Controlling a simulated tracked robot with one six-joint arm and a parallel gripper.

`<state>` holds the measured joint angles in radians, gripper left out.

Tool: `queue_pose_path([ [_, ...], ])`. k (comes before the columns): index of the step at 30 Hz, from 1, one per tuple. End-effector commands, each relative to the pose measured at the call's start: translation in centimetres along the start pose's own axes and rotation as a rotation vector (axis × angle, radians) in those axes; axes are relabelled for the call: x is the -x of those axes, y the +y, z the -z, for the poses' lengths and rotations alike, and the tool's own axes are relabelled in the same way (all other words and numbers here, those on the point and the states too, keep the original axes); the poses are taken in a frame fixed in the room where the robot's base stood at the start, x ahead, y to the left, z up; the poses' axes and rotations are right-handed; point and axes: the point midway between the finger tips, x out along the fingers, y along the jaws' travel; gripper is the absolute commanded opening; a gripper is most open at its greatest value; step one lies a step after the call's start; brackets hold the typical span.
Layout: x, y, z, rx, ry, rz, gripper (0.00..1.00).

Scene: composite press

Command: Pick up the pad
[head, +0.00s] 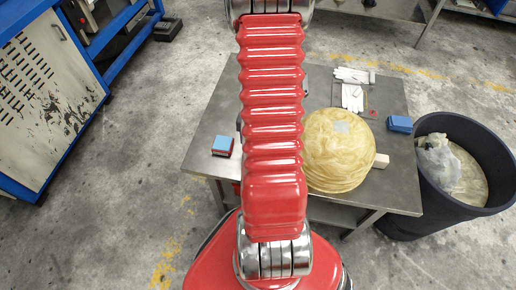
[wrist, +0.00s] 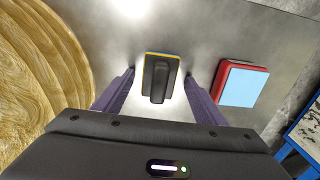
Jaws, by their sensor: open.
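A small pad (wrist: 161,60) with a black grip on top and a yellow-and-blue edge lies on the metal table in the wrist view. My gripper (wrist: 160,77) is open, with one purple-grey finger on each side of the pad. A gap shows between the pad and each finger, and I cannot tell how far the fingertips are above the table. In the head view my red arm hides the gripper and the pad.
A red block with a light-blue top (wrist: 243,84) lies close to the right finger. A tall stack of yellow round sheets (head: 338,160) stands on the table (head: 205,148). A blue block (head: 399,124), white gloves (head: 352,76) and a dark bin (head: 432,205) are on the right.

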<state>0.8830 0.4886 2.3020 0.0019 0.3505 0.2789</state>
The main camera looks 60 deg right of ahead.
Motion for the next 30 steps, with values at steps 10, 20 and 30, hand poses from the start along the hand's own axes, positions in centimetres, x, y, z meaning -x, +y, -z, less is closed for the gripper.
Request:
queue_pose_path([
  [10, 0.02, 0.02, -0.01, 0.0, 0.0, 0.0, 0.65],
  [20, 0.03, 0.04, -0.01, -0.001, 0.0, 0.0, 0.46],
  [30, 0.03, 0.04, 0.0, -0.001, 0.0, 0.0, 0.22],
])
